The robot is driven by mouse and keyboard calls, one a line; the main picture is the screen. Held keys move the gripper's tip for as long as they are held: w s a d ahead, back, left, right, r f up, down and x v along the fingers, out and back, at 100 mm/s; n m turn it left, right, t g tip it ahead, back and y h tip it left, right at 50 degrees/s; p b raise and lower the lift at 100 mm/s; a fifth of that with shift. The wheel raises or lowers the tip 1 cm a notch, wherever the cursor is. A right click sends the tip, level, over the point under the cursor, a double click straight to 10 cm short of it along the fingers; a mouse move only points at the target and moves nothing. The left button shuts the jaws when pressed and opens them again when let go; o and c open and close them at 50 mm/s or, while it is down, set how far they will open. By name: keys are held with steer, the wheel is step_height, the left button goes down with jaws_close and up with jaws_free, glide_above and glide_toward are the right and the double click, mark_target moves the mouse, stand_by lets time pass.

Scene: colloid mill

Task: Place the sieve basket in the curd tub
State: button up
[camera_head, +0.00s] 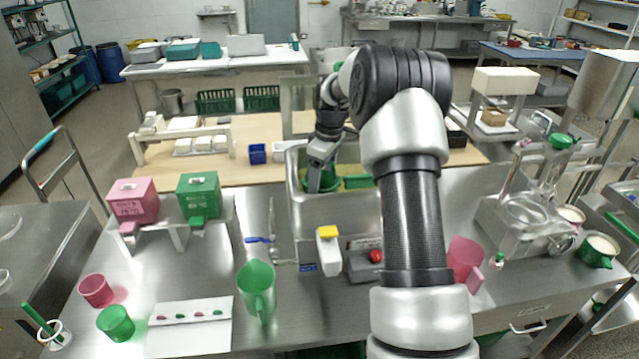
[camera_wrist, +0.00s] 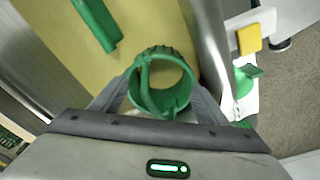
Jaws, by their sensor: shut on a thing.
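The sieve basket is a green open ring with a handle across its top (camera_wrist: 163,102). In the head view it shows as a small green piece (camera_head: 328,183) between my fingers. My gripper (camera_head: 318,178) is shut on it, one finger on each side in the wrist view (camera_wrist: 158,110). The curd tub is a steel box (camera_head: 335,212) with yellow contents (camera_wrist: 142,22). The basket is inside the tub's outline, near its left end in the head view. I cannot tell whether it touches the yellow surface or hangs above it.
A green bar (camera_wrist: 97,22) lies in the tub beside the basket. A green jug (camera_head: 257,290), a pink box (camera_head: 133,200) and a green box (camera_head: 199,194) stand to the left. The steel bench front is partly clear.

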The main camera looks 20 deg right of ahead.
steer(key=shift+f+b, duration=0.35)
steer(key=shift+f, duration=0.3)
steer(key=o, duration=0.8)
steer(key=shift+r, duration=0.1)
